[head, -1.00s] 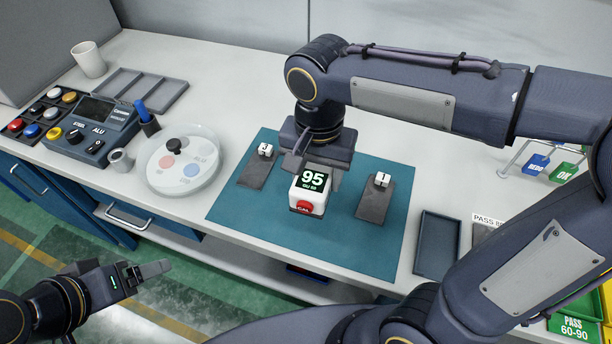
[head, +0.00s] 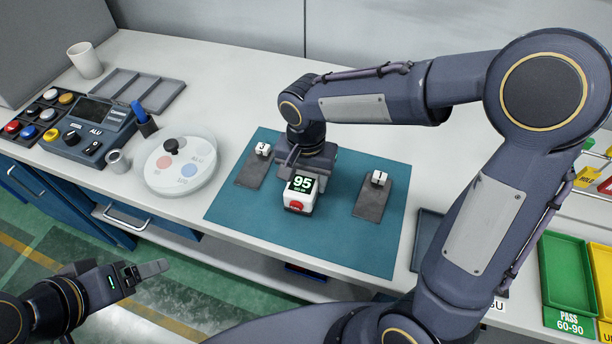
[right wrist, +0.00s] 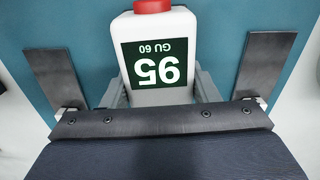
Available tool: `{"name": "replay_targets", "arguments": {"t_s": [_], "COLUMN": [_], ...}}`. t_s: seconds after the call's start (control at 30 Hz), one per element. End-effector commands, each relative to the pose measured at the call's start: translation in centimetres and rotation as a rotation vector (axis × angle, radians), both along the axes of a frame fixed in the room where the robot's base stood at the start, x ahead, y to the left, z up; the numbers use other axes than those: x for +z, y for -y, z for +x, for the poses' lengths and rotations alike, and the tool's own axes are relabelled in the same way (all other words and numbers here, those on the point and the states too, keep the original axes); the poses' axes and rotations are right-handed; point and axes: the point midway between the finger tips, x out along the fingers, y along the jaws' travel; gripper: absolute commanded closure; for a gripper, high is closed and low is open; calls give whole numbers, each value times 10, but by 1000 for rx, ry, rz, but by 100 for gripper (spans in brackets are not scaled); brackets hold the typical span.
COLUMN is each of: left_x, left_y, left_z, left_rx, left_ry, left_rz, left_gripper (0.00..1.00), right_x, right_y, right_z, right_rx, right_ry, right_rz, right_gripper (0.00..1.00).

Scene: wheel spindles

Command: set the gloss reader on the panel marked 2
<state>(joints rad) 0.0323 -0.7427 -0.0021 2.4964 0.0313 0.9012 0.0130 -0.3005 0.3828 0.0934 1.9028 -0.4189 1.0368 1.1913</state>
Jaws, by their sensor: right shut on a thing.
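The gloss reader (head: 301,193) is a white block with a dark screen showing 95 and a red button. It also shows in the right wrist view (right wrist: 160,60). My right gripper (head: 306,176) is shut on it, one finger on each side, over the teal mat (head: 330,238). Two grey panels lie either side of the reader: the left panel (head: 252,172) has a white number block, digit hard to read; the right panel (head: 371,203) has a block that looks like 1. What lies under the reader is hidden. My left gripper (head: 140,276) is away at the lower left.
Left of the mat are a round white dish (head: 178,190), a control box (head: 88,130) and an empty grey tray (head: 135,88). Green and yellow bins (head: 566,270) stand at the right. The mat's front is clear.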

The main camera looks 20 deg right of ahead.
Motion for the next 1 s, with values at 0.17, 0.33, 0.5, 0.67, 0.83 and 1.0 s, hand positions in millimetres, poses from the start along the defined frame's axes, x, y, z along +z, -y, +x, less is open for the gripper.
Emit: {"name": "replay_targets", "arguments": {"t_s": [0.17, 0.33, 0.5, 0.67, 0.83, 1.0], "left_x": [-4, -3, -3, 2, 1, 3], "left_y": [0, 0, 0, 0, 0, 0], "left_z": [0, 0, 0, 0, 0, 0], "left_rx": [0, 0, 0, 0, 0, 0], "left_ry": [0, 0, 0, 0, 0, 0], "left_rz": [0, 0, 0, 0, 0, 0], "left_gripper": [20, 20, 20, 20, 20, 20], "right_x": [-4, -3, -3, 2, 25, 63], "right_y": [0, 0, 0, 0, 0, 0], "right_z": [0, 0, 0, 0, 1, 1], "right_rx": [0, 0, 0, 0, -1, -1], "right_ry": [0, 0, 0, 0, 6, 6], "right_rz": [0, 0, 0, 0, 2, 1], "right_gripper": [44, 24, 24, 24, 24, 24]}}
